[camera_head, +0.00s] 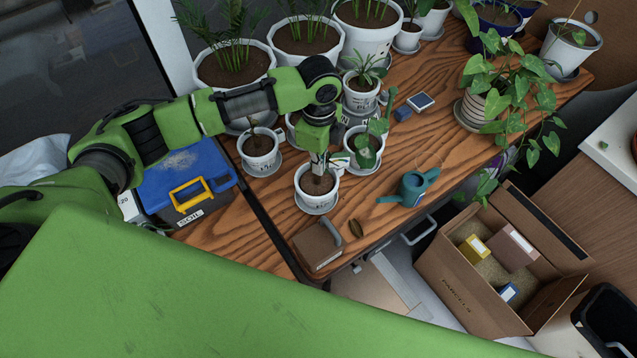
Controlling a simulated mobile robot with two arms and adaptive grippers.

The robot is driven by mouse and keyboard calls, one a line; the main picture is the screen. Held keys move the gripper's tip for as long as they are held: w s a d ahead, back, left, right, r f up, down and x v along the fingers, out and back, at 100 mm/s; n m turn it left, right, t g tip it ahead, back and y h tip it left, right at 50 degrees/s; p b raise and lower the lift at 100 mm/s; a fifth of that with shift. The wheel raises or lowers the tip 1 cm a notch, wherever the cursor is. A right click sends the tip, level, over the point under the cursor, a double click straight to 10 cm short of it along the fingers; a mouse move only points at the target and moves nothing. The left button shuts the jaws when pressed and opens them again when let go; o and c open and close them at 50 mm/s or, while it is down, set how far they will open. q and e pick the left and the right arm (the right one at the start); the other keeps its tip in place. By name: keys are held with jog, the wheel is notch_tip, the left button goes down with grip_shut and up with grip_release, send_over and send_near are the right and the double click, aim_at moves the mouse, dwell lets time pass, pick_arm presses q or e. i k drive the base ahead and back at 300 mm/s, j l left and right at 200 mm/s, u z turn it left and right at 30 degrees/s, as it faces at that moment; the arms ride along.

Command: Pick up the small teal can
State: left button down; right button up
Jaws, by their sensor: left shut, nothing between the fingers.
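The small teal can (413,189) is a watering can with a spout and a handle. It stands on the wooden table near its front right edge, with its spout pointing left. My left gripper (319,171) hangs from the green arm that comes in from the left. It points down over a small white pot (316,188) with a plant, to the left of the can and apart from it. It is shut and empty. Leaves and pots crowd around it and its fingertips are small in the view. My right gripper is not in view.
White potted plants fill the back of the wooden table (390,222). A blue toolbox (186,180) sits at left. A cardboard box (470,285) stands below at right. A trailing plant (505,90) overhangs the right side.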

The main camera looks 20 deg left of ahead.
aim_at(412, 187)
jog(key=k+l, duration=0.2)
jog(key=k, duration=0.3)
jog(key=k+l, duration=0.2)
jog(key=k, duration=0.25)
